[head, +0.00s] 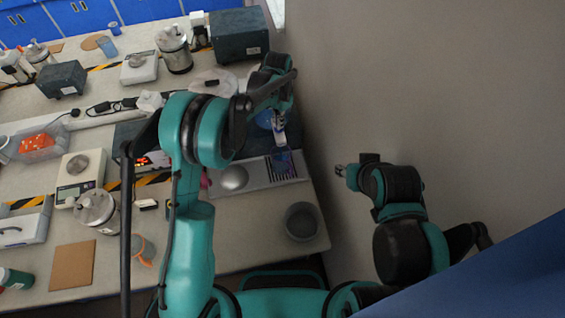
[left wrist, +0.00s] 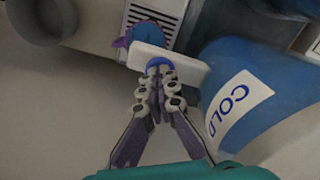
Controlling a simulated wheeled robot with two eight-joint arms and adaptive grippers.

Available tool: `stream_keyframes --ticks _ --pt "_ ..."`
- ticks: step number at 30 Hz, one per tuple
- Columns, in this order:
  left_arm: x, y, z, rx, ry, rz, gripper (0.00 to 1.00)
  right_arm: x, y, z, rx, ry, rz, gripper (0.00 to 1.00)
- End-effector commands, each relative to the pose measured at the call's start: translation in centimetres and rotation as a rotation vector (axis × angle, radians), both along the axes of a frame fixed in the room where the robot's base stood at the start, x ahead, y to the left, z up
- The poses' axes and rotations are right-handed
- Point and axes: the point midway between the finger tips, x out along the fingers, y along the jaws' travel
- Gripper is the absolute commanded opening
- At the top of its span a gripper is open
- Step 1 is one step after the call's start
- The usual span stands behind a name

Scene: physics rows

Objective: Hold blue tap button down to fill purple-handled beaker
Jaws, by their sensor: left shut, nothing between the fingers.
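In the left wrist view, my left gripper (left wrist: 159,70) is shut and empty. Its closed tips are at the blue button (left wrist: 160,62) on the white tap (left wrist: 181,68); I cannot tell how far the button is pressed. The tap sticks out from a blue tank (left wrist: 250,80) labelled COLD. In the head view, my left arm hides much of the dispenser. My right gripper (head: 342,170) hangs clear of the bench by the wall, too small to read.
A grey round bowl (head: 302,221) stands at the bench's near right corner. A brown board (head: 73,265), a metal-topped jar (head: 96,208) and a scale (head: 80,178) stand at the left. A plain wall closes the right side. Some bench is free in front.

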Motion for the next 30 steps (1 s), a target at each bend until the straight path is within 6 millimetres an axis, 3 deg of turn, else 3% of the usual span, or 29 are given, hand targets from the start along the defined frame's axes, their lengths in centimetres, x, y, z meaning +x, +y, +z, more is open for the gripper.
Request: stream_keyframes --ticks 17,30 --pt "0.0 0.0 0.1 0.000 0.000 0.000 0.00 0.0 0.0 0.1 0.000 0.000 0.000 0.40" --pt "0.0 0.0 4.8 0.000 0.000 0.000 0.00 0.0 0.0 2.5 0.000 0.000 0.000 0.40"
